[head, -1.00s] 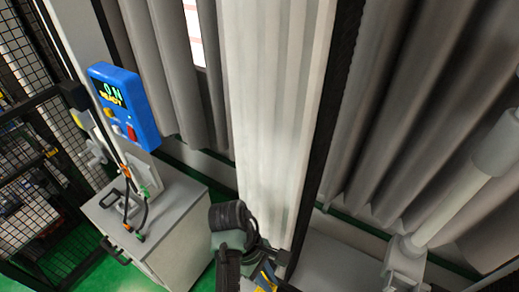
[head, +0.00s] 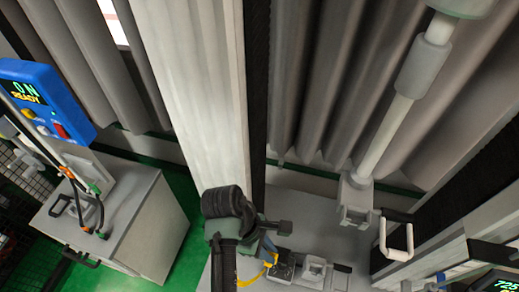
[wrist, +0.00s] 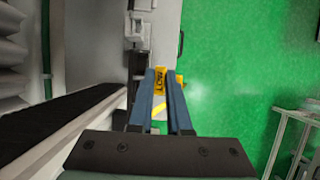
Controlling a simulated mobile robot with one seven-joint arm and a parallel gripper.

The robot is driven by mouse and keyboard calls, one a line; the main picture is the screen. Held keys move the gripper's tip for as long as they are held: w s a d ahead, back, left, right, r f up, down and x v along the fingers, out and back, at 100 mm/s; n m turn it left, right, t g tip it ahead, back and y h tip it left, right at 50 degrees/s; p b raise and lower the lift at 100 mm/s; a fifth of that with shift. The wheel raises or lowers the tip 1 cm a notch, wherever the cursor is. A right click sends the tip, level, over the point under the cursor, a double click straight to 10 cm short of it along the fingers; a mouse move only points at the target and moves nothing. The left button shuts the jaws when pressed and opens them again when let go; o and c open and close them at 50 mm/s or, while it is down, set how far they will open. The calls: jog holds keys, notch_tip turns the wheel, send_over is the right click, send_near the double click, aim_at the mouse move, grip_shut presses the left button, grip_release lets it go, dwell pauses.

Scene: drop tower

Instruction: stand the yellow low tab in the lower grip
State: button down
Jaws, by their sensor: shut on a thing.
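My gripper (head: 268,248) is low over the grey machine base in the head view. Its two blue fingers are shut on the yellow low tab (wrist: 160,78), which has dark lettering and lies between the fingertips in the wrist view. The tab shows as a small yellow piece (head: 270,266) in the head view, partly hidden by the fingers. The lower grip (head: 313,269) appears to be the pale block on the base, just right of the tab. In the wrist view a pale fixture (wrist: 139,28) lies beyond the fingertips; whether the tab touches it I cannot tell.
A pale rod with a clamp-like end (head: 357,200) hangs above the base at right. A tall pale column (head: 195,90) stands behind my arm. A white cabinet (head: 125,225) and blue READY box (head: 45,95) are at left. A white handle (head: 397,238) is at right.

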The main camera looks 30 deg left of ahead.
jog(key=shift+w+d, duration=1.45)
jog(key=shift+d, duration=3)
jog(key=shift+w+d+f+b, duration=0.5)
jog(key=shift+w+f+b, duration=1.15)
jog(key=shift+f+b, duration=2.95)
jog(key=shift+w+d+f+b, duration=0.45)
jog(key=shift+w+f+b, duration=1.2)
jog(key=shift+f+b, duration=2.95)
jog(key=shift+w+d+f+b, duration=0.5)
jog(key=shift+w+f+b, duration=1.15)
jog(key=shift+f+b, duration=2.95)
notch_tip(320, 180, down, 2)
jog(key=shift+f+p, duration=0.15)
jog(key=shift+p, duration=1)
jog(key=c, duration=0.8)
grip_release()
